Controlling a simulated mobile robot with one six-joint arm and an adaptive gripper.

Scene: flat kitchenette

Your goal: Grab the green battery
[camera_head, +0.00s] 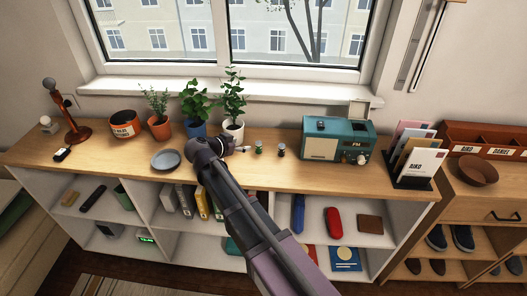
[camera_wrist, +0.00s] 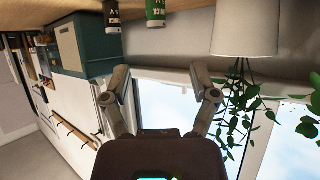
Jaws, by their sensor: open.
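The green battery (camera_head: 259,148) stands upright on the wooden shelf top, just right of my gripper (camera_head: 222,145) in the head view. A dark battery (camera_head: 281,150) stands to its right. The wrist view is upside down; the green battery (camera_wrist: 155,12) and dark battery (camera_wrist: 113,15) show at its top edge, partly cut off. My gripper (camera_wrist: 163,88) is open there, with nothing between its spread fingers. Both batteries lie beyond the fingertips, apart from them. In the head view my arm hides part of the shelf top, and the fingers are hard to make out.
A potted plant (camera_head: 232,105) in a white pot stands close behind my gripper; it also shows in the wrist view (camera_wrist: 245,35). A teal radio (camera_head: 338,138) stands right of the batteries. A grey-blue dish (camera_head: 166,160) lies left of my gripper. The shelf top in front of the batteries is clear.

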